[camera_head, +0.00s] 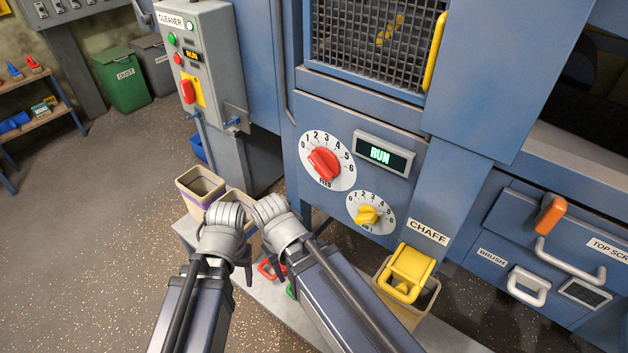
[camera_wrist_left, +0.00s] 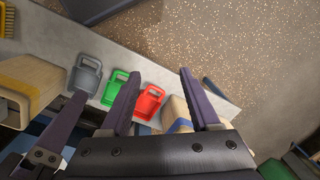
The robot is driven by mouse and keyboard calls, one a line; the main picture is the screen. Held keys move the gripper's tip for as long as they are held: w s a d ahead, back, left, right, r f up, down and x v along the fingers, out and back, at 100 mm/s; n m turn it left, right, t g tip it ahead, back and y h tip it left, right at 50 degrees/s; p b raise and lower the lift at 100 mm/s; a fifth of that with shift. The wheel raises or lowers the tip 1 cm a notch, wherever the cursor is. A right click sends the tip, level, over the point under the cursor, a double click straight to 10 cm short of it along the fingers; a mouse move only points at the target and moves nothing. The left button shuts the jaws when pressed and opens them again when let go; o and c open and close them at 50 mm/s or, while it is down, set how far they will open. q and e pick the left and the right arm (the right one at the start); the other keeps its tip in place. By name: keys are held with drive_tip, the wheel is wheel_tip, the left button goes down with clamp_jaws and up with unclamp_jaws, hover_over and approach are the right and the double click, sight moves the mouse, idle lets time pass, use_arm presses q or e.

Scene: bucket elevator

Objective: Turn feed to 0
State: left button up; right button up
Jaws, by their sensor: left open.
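The FEED dial (camera_head: 333,177) is a white disc numbered 0 to 6 on the blue machine front. Its red knob (camera_head: 322,163) is a thick bar tilted from upper left to lower right; I cannot tell which end points. My left gripper (camera_head: 238,268) is below and left of the dial, well apart from it, pointing down. In the left wrist view its fingers (camera_wrist_left: 159,76) are spread with nothing held. My right gripper (camera_head: 279,262) is close beside it, below the dial; its fingers are mostly hidden, so its opening is unclear.
A smaller dial with a yellow knob (camera_head: 367,215) sits below right, under a RUN display (camera_head: 384,154). A low bench (camera_head: 265,308) below carries bins and scoops, with a yellow-handled scoop (camera_head: 408,270) at right. The CLEANER cabinet (camera_head: 205,60) stands left.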

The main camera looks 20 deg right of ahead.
use_arm(q)
drive_tip(key=w+a+f+n+b, duration=0.1)
drive_tip(key=w+a+f+b, duration=0.25)
drive_tip(key=f, duration=0.25)
drive_tip(key=m+t+h, duration=0.1)
drive_tip(key=t+h, duration=0.4)
drive_tip(key=h, duration=1)
approach(316, 168)
drive_tip(key=d, duration=0.2)
drive_tip(key=shift+w+b+x, duration=0.15)
drive_tip(key=shift+b+x, duration=0.45)
drive_tip(key=shift+x, duration=1.45)
drive_tip(key=shift+w+b+x, duration=0.15)
drive_tip(key=shift+b+x, duration=0.45)
drive_tip(key=shift+x, duration=1.4)
use_arm(e)
wheel_tip(316, 168, down, 8)
drive_tip(key=shift+r, duration=0.2)
use_arm(q)
drive_tip(key=shift+a+f, duration=0.2)
clamp_jaws()
